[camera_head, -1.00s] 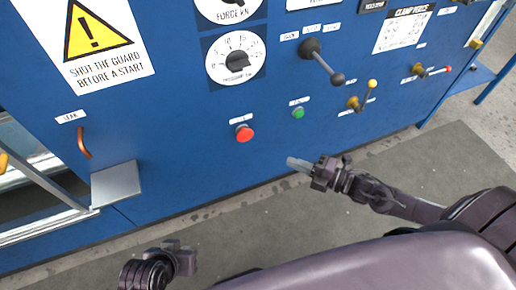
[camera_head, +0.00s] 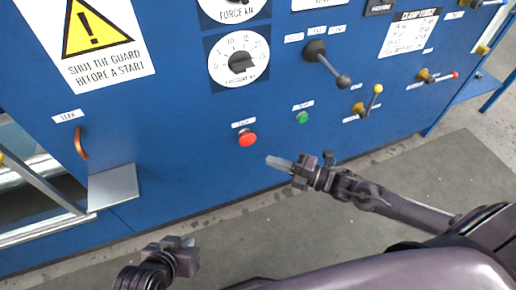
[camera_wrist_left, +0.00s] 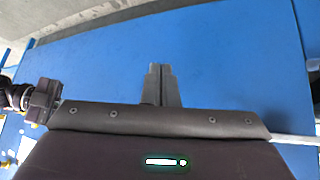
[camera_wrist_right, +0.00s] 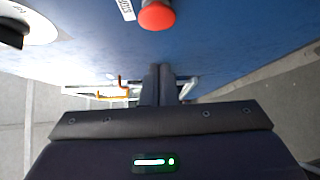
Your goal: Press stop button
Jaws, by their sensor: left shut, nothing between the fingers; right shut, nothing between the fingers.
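The red stop button (camera_head: 247,138) sits on the blue panel (camera_head: 190,150), under a small white label, left of a green button (camera_head: 302,117). In the right wrist view the red button (camera_wrist_right: 157,15) stands at the top, beyond and slightly left of the fingertips. My right gripper (camera_head: 280,163) is shut and empty, below and a little right of the red button, apart from it. Its closed fingers also show in the right wrist view (camera_wrist_right: 158,72). My left gripper (camera_head: 188,243) is shut and empty, low in front of the panel. Its closed fingers show in the left wrist view (camera_wrist_left: 160,72).
A grey ledge (camera_head: 113,187) juts out below an orange handle (camera_head: 81,143) on the left. The panel around the red button is clear.

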